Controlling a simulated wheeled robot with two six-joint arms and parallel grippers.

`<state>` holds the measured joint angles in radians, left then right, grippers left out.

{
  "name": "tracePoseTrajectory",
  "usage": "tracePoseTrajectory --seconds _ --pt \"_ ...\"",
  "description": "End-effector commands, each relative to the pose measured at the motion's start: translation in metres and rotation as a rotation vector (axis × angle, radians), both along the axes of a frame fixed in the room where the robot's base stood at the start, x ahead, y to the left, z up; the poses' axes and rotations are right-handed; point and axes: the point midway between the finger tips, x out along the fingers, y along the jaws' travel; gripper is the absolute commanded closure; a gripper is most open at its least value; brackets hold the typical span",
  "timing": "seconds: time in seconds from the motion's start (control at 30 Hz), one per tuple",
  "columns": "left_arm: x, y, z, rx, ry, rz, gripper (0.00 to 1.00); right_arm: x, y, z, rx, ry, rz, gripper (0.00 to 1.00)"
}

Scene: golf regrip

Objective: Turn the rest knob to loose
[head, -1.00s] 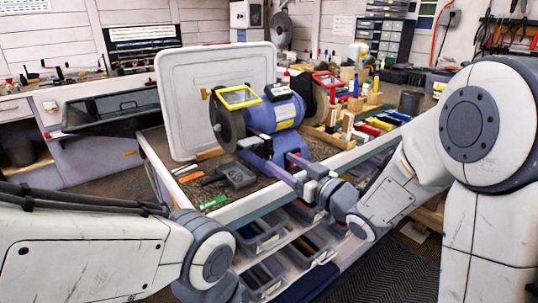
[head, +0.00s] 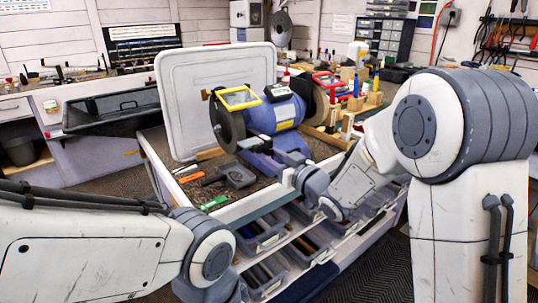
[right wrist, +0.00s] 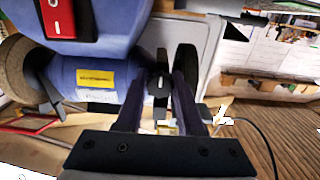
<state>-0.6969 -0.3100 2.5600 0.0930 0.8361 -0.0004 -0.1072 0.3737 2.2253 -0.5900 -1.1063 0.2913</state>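The blue bench grinder (head: 275,116) stands on the workbench, and its blue body (right wrist: 95,75) fills the upper left of the right wrist view. In that view a small black knob (right wrist: 160,84) with a white pointer mark shows between the fingers of my right gripper (right wrist: 159,78). The fingers are apart, with a visible gap on each side of the knob. In the head view my right gripper (head: 250,152) reaches in low beside the grinder's left wheel (head: 228,121); the knob cannot be made out there. My left arm is at the lower left, with its gripper out of frame.
A red switch (right wrist: 57,18) is on the grinder's front. A white panel (head: 190,95) stands behind it. A dark tray (head: 237,176) and a green-handled tool (head: 213,202) lie on the bench in front. Wooden blocks and coloured tools crowd the right side.

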Motion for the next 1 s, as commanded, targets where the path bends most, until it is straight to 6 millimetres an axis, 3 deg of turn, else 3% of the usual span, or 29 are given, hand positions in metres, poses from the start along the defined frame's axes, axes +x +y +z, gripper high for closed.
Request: tracePoseTrajectory --seconds 0.27,0.5,0.53,0.6,1.0 --pt "0.0 0.0 -0.018 0.0 0.0 0.0 0.32 0.0 0.0 -0.002 -0.091 -0.07 0.0 1.0" --pt "0.0 0.0 -0.015 0.0 0.0 0.0 0.32 0.0 0.0 0.0 -0.101 -0.073 0.0 1.0" --pt "0.0 0.0 -0.015 0.0 0.0 0.0 0.32 0.0 0.0 0.0 -0.101 -0.073 0.0 0.59" --pt "0.0 0.0 -0.015 0.0 0.0 0.0 0.32 0.0 0.0 0.0 -0.101 -0.073 0.0 0.34" --pt "0.0 0.0 -0.016 0.0 0.0 0.0 0.32 -0.004 -0.004 0.0 -0.1 -0.073 -0.001 0.34"
